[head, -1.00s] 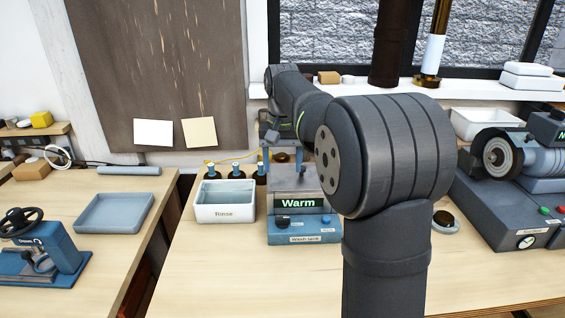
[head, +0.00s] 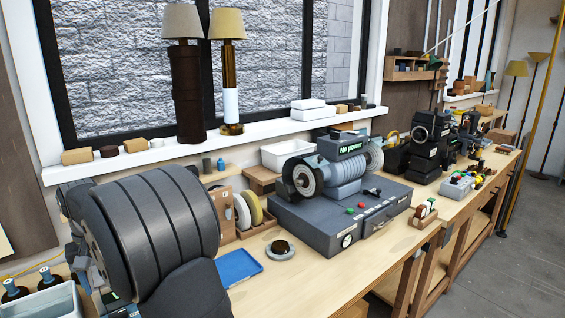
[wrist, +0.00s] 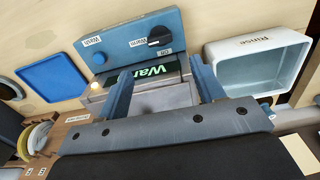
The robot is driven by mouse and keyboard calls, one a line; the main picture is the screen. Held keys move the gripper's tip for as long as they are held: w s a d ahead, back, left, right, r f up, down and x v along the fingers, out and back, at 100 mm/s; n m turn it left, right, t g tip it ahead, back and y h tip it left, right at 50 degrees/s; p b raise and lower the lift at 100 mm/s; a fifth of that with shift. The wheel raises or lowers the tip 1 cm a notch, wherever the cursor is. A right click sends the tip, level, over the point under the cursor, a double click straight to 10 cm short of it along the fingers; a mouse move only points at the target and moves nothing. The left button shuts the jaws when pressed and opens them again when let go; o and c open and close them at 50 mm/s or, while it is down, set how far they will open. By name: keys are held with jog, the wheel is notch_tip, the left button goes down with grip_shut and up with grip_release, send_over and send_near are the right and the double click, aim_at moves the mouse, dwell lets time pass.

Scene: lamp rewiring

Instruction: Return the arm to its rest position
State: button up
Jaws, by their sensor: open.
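My gripper (wrist: 160,70) shows in the wrist view with its two blue fingers apart and nothing between them. It is over the blue and grey wash tank (wrist: 135,42), whose display reads "Warm" between the fingers. How high it is above the tank I cannot tell. In the head view my arm fills the lower left, and it hides most of the tank and the gripper.
The white Rinse tub (wrist: 258,45) stands beside the tank. A blue tray (head: 238,267) and a round dish (head: 280,251) lie on the bench. A grinder-like machine marked "No power" (head: 338,170) stands right of them. Two lamps stand on the windowsill (head: 160,152).

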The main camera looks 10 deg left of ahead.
aim_at(117, 312)
notch_tip(117, 312, down, 10)
jog(key=shift+f, duration=0.15)
dwell(0.6)
notch_tip(117, 312, up, 17)
notch_tip(117, 312, down, 17)
jog(key=shift+f, duration=0.1)
jog(key=shift+n, duration=0.9)
notch_tip(117, 312, up, 17)
notch_tip(117, 312, down, 17)
jog(key=m, duration=0.9)
jog(key=shift+o, duration=0.2)
